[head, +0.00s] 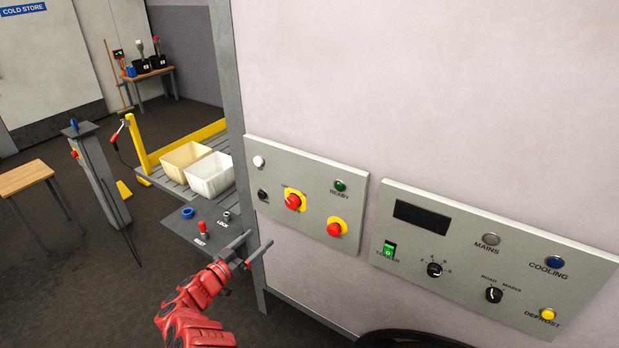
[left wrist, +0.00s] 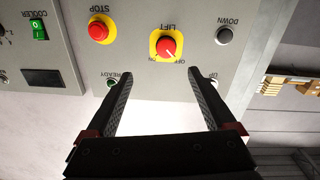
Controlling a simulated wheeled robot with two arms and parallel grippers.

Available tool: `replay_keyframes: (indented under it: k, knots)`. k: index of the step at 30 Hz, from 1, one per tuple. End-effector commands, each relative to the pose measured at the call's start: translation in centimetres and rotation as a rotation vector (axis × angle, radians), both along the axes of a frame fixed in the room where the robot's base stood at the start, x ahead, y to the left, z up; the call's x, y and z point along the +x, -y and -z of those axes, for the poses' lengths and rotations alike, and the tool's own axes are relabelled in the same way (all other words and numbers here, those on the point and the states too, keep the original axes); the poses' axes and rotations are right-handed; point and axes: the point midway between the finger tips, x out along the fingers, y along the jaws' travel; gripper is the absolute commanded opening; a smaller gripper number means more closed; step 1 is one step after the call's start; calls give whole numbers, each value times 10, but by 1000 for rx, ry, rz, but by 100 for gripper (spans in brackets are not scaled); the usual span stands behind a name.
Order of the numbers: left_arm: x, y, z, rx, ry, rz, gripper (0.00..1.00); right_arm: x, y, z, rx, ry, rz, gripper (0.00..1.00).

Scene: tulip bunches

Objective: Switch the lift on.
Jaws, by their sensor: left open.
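The lift switch (head: 293,201) is a red knob on a yellow plate on the left grey wall panel (head: 310,226). In the left wrist view, which is upside down, the lift switch (left wrist: 168,46) shows LIFT, ON and OFF lettering; its pale mark seems to point towards OFF. My left gripper (head: 254,246) is open and empty, apart from the panel, below and left of the switch in the head view. In the left wrist view the left gripper's fingers (left wrist: 160,76) are spread, with the knob ahead between their lines. My right gripper is not in view.
A red stop button (head: 335,229) and dark green READY lamp (head: 340,186) share the panel. A white button (head: 258,161) and a black one (head: 263,195) sit at its left. A second panel (head: 480,258) is to the right.

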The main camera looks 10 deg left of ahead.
Motion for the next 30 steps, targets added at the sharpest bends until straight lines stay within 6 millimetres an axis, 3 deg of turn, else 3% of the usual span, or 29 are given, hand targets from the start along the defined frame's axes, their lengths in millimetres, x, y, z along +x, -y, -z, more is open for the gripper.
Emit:
replay_keyframes:
  k: [3, 7, 20, 22, 30]
  knots:
    - [-1, -10, -8, -53, -32, -43, 89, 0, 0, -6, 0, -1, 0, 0]
    - [6, -8, -2, -62, -37, -46, 89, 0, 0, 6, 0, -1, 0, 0]
    - [79, 17, 3, -60, -29, -46, 89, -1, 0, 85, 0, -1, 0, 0]
    - [88, 20, -7, -59, -34, -47, 89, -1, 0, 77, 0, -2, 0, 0]
    - [121, 32, -4, -60, -38, -48, 89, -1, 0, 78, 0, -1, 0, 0]
